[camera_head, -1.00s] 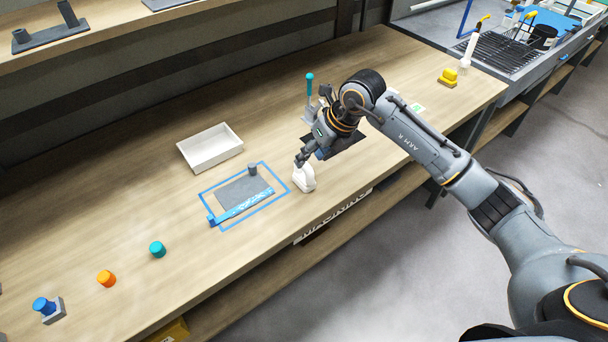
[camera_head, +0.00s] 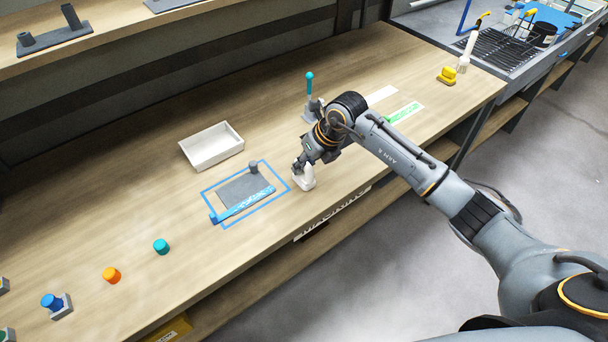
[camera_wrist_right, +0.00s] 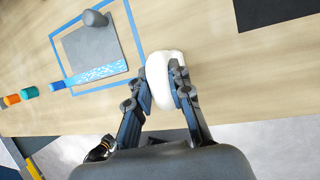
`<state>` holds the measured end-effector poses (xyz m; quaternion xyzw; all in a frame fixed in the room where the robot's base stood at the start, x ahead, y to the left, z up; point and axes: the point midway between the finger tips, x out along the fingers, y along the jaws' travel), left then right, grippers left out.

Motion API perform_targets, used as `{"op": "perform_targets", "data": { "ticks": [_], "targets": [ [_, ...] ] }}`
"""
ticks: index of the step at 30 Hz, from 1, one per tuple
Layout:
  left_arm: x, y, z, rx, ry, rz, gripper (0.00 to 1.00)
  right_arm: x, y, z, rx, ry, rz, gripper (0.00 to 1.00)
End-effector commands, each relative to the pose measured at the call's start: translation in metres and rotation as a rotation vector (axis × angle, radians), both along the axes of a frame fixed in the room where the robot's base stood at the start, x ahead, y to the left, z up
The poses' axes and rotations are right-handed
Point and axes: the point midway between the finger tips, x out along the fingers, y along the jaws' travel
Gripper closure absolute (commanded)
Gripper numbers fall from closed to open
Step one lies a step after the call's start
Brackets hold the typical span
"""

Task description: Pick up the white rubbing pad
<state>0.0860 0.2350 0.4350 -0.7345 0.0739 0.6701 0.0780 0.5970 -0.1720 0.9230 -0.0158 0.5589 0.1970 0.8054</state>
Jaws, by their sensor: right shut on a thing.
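The white rubbing pad (camera_head: 305,180) is at the bench's front part, just right of the blue taped rectangle. My right gripper (camera_head: 299,168) is on it from above. In the right wrist view, the two fingers of my right gripper (camera_wrist_right: 162,100) press on both sides of the pad (camera_wrist_right: 160,72), and the gripper is shut on it. The pad appears to be at the bench surface; I cannot tell whether it touches the wood. The left gripper is not in view.
A grey plate (camera_head: 240,189) with a knob and a blue patterned strip (camera_head: 245,204) lies inside the blue tape. A white tray (camera_head: 212,147) stands behind it. A teal-handled tool (camera_head: 309,88) stands behind my right arm. Coloured knobs (camera_head: 161,246) stand at left.

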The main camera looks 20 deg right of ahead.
Motion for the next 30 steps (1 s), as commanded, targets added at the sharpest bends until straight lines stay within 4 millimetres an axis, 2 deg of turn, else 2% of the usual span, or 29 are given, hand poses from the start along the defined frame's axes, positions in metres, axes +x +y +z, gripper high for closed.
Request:
{"op": "perform_targets", "data": {
  "ticks": [10, 14, 16, 20, 24, 30],
  "targets": [
    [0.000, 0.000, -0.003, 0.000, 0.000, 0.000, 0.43, 0.001, 0.000, 0.004, 0.001, -0.003, -0.001, 1.00],
    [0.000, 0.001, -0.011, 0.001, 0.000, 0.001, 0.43, 0.001, 0.000, 0.016, 0.000, -0.006, 0.001, 1.00],
    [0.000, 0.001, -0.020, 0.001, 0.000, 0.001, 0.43, 0.002, -0.001, 0.028, 0.000, -0.009, 0.000, 1.00],
    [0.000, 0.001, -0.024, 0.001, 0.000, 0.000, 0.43, -0.020, -0.002, 0.054, -0.003, -0.007, 0.003, 1.00],
    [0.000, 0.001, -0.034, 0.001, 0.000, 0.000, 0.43, -0.049, -0.003, 0.088, -0.003, -0.010, 0.003, 1.00],
    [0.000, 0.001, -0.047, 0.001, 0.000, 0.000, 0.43, -0.093, -0.005, 0.107, -0.003, -0.005, 0.002, 1.00]
  ]
}}
